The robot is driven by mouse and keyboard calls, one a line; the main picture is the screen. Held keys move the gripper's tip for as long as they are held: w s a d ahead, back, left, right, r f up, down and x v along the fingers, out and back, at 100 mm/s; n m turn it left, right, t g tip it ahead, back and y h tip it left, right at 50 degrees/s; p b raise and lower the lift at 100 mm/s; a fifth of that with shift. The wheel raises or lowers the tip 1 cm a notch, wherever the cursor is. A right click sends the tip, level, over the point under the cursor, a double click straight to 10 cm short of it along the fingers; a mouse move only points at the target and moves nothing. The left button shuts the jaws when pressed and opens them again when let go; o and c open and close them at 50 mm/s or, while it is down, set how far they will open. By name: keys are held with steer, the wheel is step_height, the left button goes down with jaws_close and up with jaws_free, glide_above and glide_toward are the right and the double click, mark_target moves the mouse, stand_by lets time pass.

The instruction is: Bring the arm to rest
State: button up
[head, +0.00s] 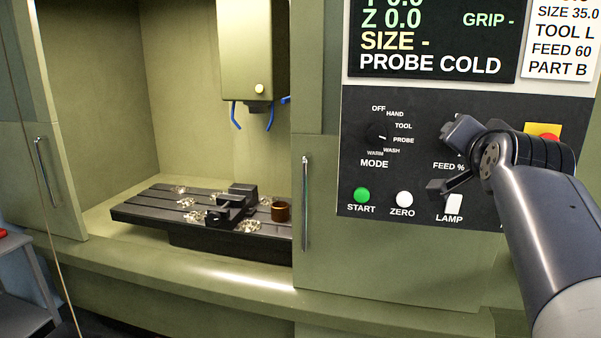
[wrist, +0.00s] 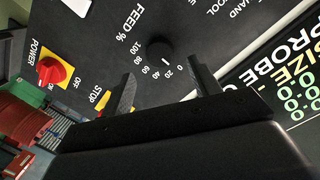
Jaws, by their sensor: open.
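My gripper (head: 444,160) is open and empty in front of the control panel (head: 362,180), at the right of the head view. It covers the feed knob there, with the FEED % label visible between its fingers. In the wrist view, my gripper (wrist: 165,82) shows two spread dark fingers, with the round black feed knob (wrist: 160,48) beyond and between their tips. The fingers look apart from the knob, but I cannot tell the exact gap. My arm comes in from the lower right.
Beside the gripper are the green START button (head: 362,195), white ZERO button (head: 404,198), LAMP switch (head: 454,204) and MODE dial (head: 383,137). A red power switch (wrist: 54,72) is near. The door handle (head: 305,203) sticks out. The machine table (head: 150,213) carries a vise and chips.

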steer(key=p+x, duration=0.1)
steer(key=x, duration=0.4)
steer(key=shift+w, duration=0.1)
stand_by(0.3)
steer(key=b+v, duration=0.3)
steer(key=v, duration=0.8)
steer(key=w+d+f+m+t+y+p, duration=0.1)
steer(key=w+d+m+p, duration=0.2)
steer(key=w+m, duration=0.7)
steer(key=m, duration=0.7)
steer(key=shift+w+d+f+t+y, duration=0.2)
steer(key=shift+f+t+y, duration=0.2)
